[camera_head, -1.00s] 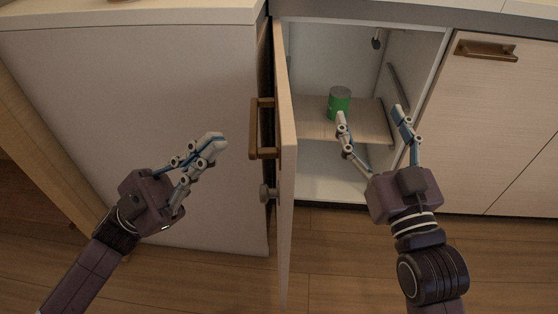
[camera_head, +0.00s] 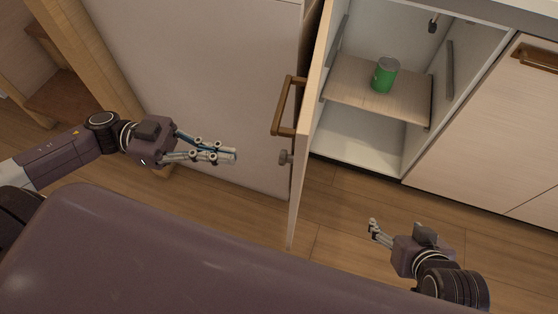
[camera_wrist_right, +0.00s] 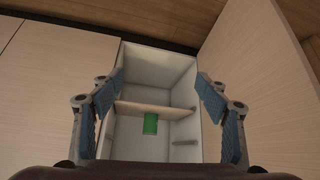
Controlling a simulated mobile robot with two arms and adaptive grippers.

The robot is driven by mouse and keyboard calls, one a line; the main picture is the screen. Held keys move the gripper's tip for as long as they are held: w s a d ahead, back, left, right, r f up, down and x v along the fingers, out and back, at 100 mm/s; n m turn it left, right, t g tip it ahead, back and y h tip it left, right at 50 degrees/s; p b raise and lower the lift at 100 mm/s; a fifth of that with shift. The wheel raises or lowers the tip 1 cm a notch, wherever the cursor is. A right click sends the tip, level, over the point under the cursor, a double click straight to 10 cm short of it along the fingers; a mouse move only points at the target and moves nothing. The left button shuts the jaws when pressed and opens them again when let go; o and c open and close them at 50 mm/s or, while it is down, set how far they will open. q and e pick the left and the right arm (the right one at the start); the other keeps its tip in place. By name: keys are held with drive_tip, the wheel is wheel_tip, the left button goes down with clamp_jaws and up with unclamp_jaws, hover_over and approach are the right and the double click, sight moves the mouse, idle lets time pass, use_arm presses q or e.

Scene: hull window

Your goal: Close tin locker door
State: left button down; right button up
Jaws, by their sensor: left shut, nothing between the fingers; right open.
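The locker door (camera_head: 309,120) stands wide open, seen nearly edge-on in the head view, with a bronze handle (camera_head: 284,106) on its left face. It also shows at the right in the right wrist view (camera_wrist_right: 262,70). A green tin (camera_head: 385,76) stands on the wooden shelf (camera_head: 345,78) inside the open locker, and it also shows in the right wrist view (camera_wrist_right: 151,124). My left gripper (camera_head: 234,157) is shut and empty, left of the door and apart from the handle. My right gripper (camera_head: 373,228) is open and empty, out in front of the locker and right of the door.
A closed cabinet front with a bronze handle (camera_head: 540,57) is right of the locker. A pale panel (camera_head: 200,80) stands left of the door. The wooden floor (camera_head: 335,215) between the door and my right gripper is clear.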

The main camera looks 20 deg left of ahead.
use_arm(q)
drive_tip(key=w+d+b, duration=0.1)
drive_tip(key=d+b, duration=0.1)
drive_tip(key=d, duration=0.8)
drive_tip(key=shift+d, duration=0.35)
use_arm(e)
drive_tip(key=w+a+r+t+y, duration=0.2)
drive_tip(key=w+a+r+t, duration=0.2)
drive_tip(key=w+r+t, duration=0.3)
drive_tip(key=shift+w+r, duration=1.45)
drive_tip(key=shift+r, duration=0.9)
drive_tip(key=shift+f, duration=0.1)
